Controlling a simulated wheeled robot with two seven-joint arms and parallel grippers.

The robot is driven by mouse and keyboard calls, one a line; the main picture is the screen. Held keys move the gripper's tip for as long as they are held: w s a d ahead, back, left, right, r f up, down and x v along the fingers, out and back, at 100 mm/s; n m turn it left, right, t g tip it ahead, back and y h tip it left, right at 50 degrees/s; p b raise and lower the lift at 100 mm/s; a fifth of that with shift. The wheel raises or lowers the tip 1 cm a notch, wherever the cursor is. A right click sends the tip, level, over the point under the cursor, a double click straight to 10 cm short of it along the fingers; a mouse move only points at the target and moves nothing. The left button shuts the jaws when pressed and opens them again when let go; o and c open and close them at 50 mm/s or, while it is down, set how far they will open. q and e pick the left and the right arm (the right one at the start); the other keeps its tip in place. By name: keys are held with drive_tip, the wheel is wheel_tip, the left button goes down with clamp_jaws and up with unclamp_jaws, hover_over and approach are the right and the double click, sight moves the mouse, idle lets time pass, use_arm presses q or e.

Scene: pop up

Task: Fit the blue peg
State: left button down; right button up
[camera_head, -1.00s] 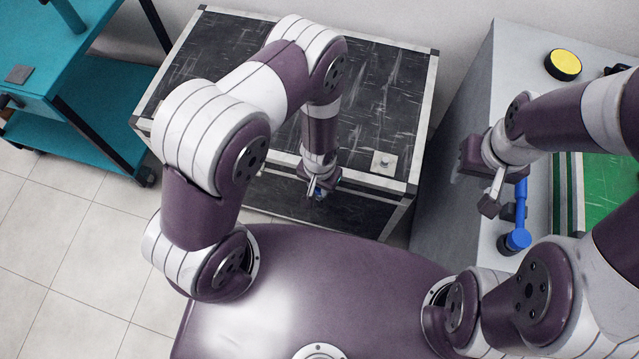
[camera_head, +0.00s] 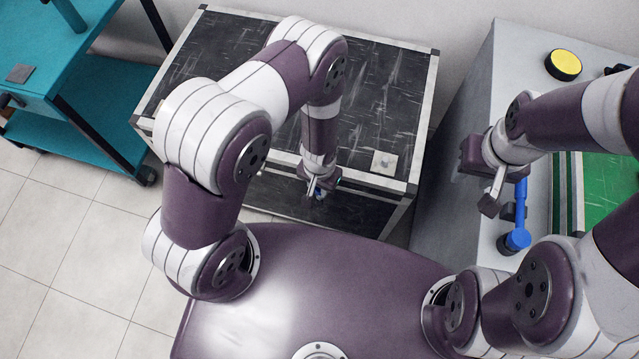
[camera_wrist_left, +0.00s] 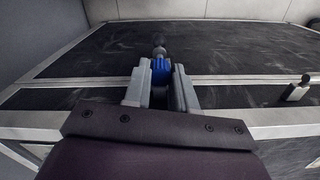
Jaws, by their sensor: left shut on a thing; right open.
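My left gripper (camera_head: 318,190) is shut on a small blue peg (camera_wrist_left: 161,70), near the front edge of the black crate top. In the left wrist view the peg sits between the two grey fingers (camera_wrist_left: 160,88), with a dark rounded tip beyond it. In the head view only a bit of blue shows at the fingertips. A pale square plate with a small post (camera_head: 384,162) is on the crate top, right of the left gripper; the post also shows in the left wrist view (camera_wrist_left: 299,88). My right gripper (camera_head: 490,202) is open and empty over the grey cabinet.
The scuffed black crate (camera_head: 395,100) has a pale metal frame. A blue handle (camera_head: 517,238) on the grey cabinet (camera_head: 470,130) is close to my right gripper. A yellow button (camera_head: 563,65) and green panel (camera_head: 608,185) are there too. A teal cart (camera_head: 110,100) stands left.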

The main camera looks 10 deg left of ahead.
use_arm(q)
drive_tip(key=shift+f+b, duration=0.3)
drive_tip(key=shift+f, duration=0.2)
drive_tip(key=shift+r+p, duration=0.7)
drive_tip(key=shift+f, duration=0.1)
drive_tip(key=shift+f, duration=0.15)
idle(0.6)
drive_tip(key=shift+f+b, duration=0.85)
drive_tip(key=shift+f, duration=0.15)
drive_tip(key=shift+r, duration=0.1)
